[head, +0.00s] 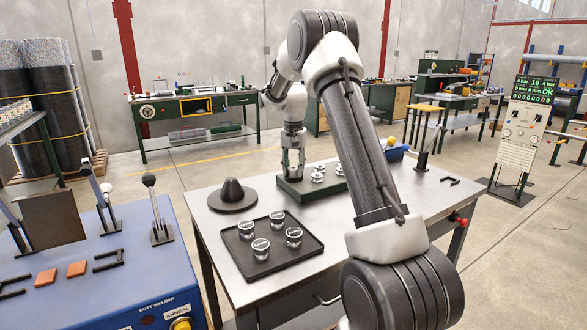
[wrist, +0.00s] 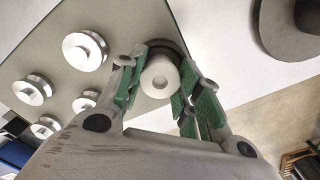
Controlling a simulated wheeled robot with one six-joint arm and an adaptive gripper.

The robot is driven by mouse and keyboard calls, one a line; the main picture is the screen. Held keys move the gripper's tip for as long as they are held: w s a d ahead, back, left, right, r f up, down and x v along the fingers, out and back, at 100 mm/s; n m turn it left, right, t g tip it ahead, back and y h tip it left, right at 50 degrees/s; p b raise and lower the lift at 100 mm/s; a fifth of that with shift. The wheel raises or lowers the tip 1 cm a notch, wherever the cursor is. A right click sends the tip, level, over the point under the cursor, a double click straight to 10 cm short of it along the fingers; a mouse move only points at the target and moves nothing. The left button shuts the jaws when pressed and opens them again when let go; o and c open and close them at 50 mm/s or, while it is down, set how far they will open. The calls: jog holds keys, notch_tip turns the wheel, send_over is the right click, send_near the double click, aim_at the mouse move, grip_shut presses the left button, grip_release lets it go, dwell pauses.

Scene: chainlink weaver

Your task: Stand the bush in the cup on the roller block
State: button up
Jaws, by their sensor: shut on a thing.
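The roller block (head: 305,190) is a green slab on the grey table, with several pale flanged rollers (head: 318,172) on its top. In the wrist view its flat top (wrist: 125,25) fills the upper left, with the rollers (wrist: 84,50) left of my gripper. My gripper (head: 292,168) points down at the block's left end. In the wrist view, its green-padded fingers (wrist: 160,88) are shut on the bush, a white cylinder (wrist: 160,76) with a hole in its end. A dark rim, seemingly the cup (wrist: 172,46), shows just behind the bush. I cannot tell whether the bush is seated in it.
A dark tray (head: 262,270) with several labelled silver round pieces lies at the table's front. A dark cone on a disc (head: 233,193) stands left of the block. A blue bin (head: 394,151) sits at the back right. My arm hides the table's middle right.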

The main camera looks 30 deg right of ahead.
aim_at(294, 168)
jog(key=shift+f, duration=0.1)
jog(key=o, duration=1.1)
notch_tip(294, 168, up, 13)
jog(key=s+a+r+n+t, duration=0.1)
jog(key=s+a+r, duration=0.25)
jog(key=s, duration=0.35)
jog(key=s+a+r+n+t, duration=0.1)
jog(key=s+a+r+n, duration=0.1)
jog(key=s+r, duration=0.35)
jog(key=s+a+f+n, duration=0.1)
jog(key=s+f+n, duration=0.1)
jog(key=s, duration=0.7)
jog(key=s+a+f+n+t, duration=0.1)
jog(key=s+a+f, duration=0.1)
jog(key=s, duration=0.7)
jog(key=s+a+f+n+t, duration=0.1)
jog(key=s+f+n, duration=0.1)
jog(key=s, duration=0.8)
jog(key=shift+a+f+n, duration=0.25)
jog(key=shift+f+n, duration=0.05)
jog(key=shift+f, duration=0.6)
